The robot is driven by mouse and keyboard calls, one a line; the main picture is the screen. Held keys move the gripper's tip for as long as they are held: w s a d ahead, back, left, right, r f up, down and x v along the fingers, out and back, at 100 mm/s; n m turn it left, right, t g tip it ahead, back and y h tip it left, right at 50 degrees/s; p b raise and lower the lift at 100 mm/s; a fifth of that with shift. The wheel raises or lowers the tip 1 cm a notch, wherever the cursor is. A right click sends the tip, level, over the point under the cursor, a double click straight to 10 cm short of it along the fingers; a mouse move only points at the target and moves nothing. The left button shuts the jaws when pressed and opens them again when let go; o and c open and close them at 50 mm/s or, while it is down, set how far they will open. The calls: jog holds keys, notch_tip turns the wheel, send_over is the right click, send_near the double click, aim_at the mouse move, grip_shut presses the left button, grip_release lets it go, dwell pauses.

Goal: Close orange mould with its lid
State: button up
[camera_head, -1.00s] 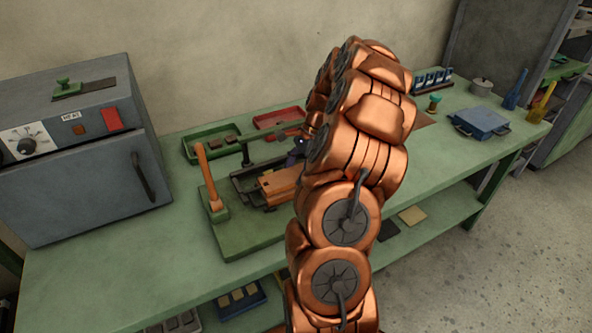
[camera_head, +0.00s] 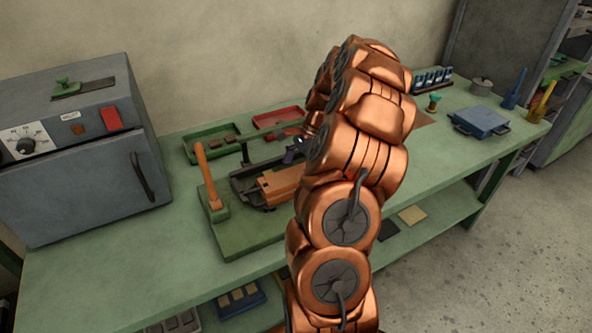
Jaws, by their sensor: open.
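The orange mould (camera_head: 281,187) lies on the dark bed of a green-based press on the bench. Its right end is hidden behind my copper arm. I cannot make out a separate lid, or whether the mould is covered. My gripper (camera_head: 291,155) shows only as a small dark part at the left edge of my arm, just above and behind the mould in the picture. It is open, but most of it is hidden, and I cannot tell whether it touches anything.
The press has an upright orange handle (camera_head: 207,175) left of the mould. A green tray (camera_head: 196,153) and a red tray (camera_head: 268,122) lie behind it. A grey oven (camera_head: 75,185) stands at left, a blue box (camera_head: 480,122) at right. The bench front is clear.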

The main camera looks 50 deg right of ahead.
jog(key=v, duration=1.2)
jog(key=shift+a, duration=0.15)
dwell(0.6)
